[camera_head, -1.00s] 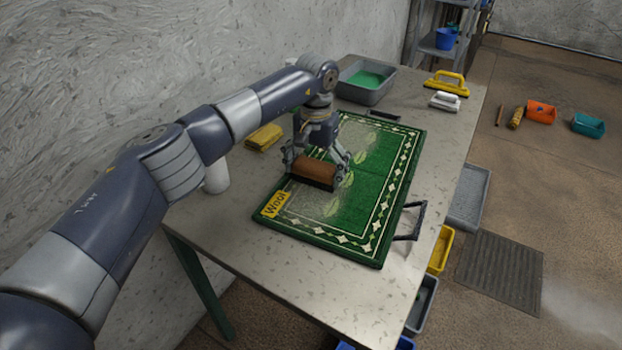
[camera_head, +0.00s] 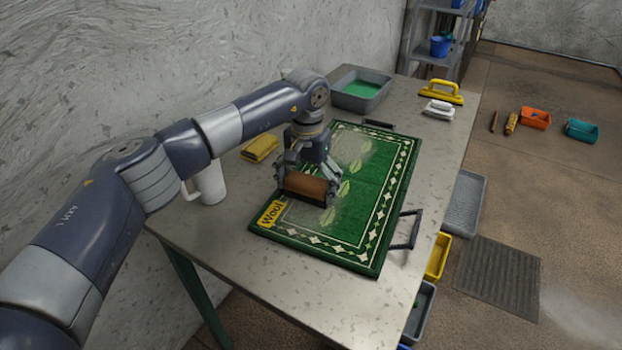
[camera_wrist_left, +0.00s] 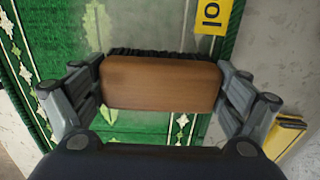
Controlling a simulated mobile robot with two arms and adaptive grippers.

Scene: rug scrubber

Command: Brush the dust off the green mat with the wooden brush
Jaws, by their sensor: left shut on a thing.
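The green mat (camera_head: 345,225) with a pale patterned border lies flat on the table, with a yellow "Wool" label (camera_head: 272,214) at its near left corner. Pale grey dust (camera_head: 352,148) shows on its far part, and more lies near the label. My left gripper (camera_head: 306,187) is shut on the wooden brush (camera_head: 305,186) over the mat's left part. In the left wrist view the brush (camera_wrist_left: 160,83) lies across between the two fingers, dark bristles on its far side. Whether the bristles touch the mat I cannot tell. My right gripper is not in view.
A grey tub (camera_head: 362,90) with green content stands at the back of the table (camera_head: 215,240). A yellow sponge (camera_head: 260,149) and a white mug (camera_head: 209,183) are left of the mat. A yellow-handled tool (camera_head: 441,91) and a white brush (camera_head: 438,109) lie at the far right.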

